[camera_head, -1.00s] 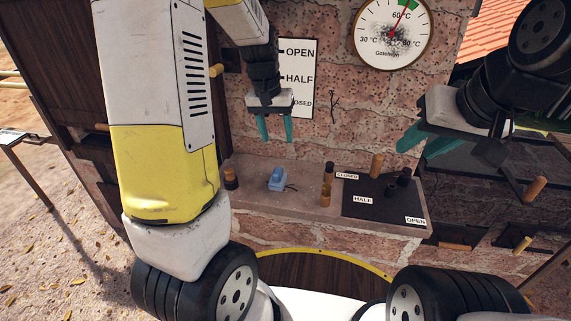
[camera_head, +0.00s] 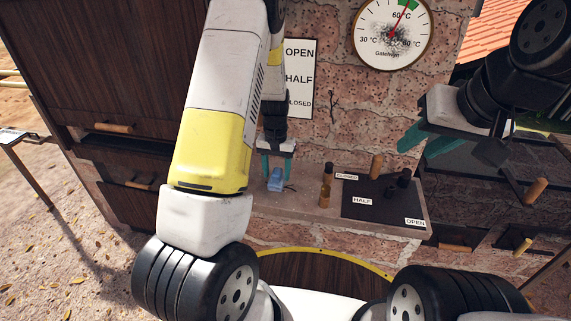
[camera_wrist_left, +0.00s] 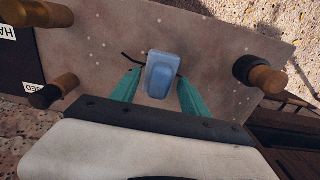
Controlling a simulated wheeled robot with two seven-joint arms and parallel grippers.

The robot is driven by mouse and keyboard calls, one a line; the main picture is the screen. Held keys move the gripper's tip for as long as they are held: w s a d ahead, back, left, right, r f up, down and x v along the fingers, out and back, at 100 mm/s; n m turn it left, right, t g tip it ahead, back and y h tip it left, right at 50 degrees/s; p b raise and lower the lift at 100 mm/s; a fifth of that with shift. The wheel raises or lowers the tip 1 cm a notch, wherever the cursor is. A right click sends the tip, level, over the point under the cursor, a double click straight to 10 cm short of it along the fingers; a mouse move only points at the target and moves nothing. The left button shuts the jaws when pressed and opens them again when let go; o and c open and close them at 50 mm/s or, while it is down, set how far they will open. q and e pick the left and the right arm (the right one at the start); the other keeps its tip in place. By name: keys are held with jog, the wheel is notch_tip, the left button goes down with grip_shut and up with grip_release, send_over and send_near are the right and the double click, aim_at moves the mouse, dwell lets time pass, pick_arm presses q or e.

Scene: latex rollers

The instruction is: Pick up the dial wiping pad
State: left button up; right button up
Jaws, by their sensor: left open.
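The dial wiping pad is a small blue block (camera_head: 275,183) on the stone ledge (camera_head: 300,207). In the left wrist view the pad (camera_wrist_left: 160,75) lies between the tips of my left gripper (camera_wrist_left: 158,85), whose teal fingers stand apart on either side of it. In the head view my left gripper (camera_head: 277,168) points down just above and around the pad. I cannot tell whether the fingers touch it. My right gripper (camera_head: 426,147) is at the upper right, far from the pad, with its teal fingers apart and nothing visible between them.
Right of the pad a wood-and-black peg (camera_head: 326,187) stands on the ledge. Beyond it is a black panel (camera_head: 378,208) with labels and several handles. A dirty dial gauge (camera_head: 392,34) hangs on the brick wall. Another peg (camera_wrist_left: 262,77) shows in the left wrist view.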

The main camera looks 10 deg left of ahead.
aim_at(276, 172)
pick_arm(q)
jog(key=shift+f, duration=0.25)
grip_shut()
jog(key=shift+r, duration=0.1)
jog(key=shift+r, duration=0.8)
jog(key=shift+s+r, duration=0.2)
jog(key=shift+r, duration=0.85)
jog(key=s+a, duration=0.2)
jog(key=s, duration=0.5)
jog(key=s+a+r, duration=0.1)
jog(key=s+a, duration=0.1)
jog(key=s, duration=0.6)
jog(key=shift+a, duration=0.3)
jog(key=shift+r, duration=0.1)
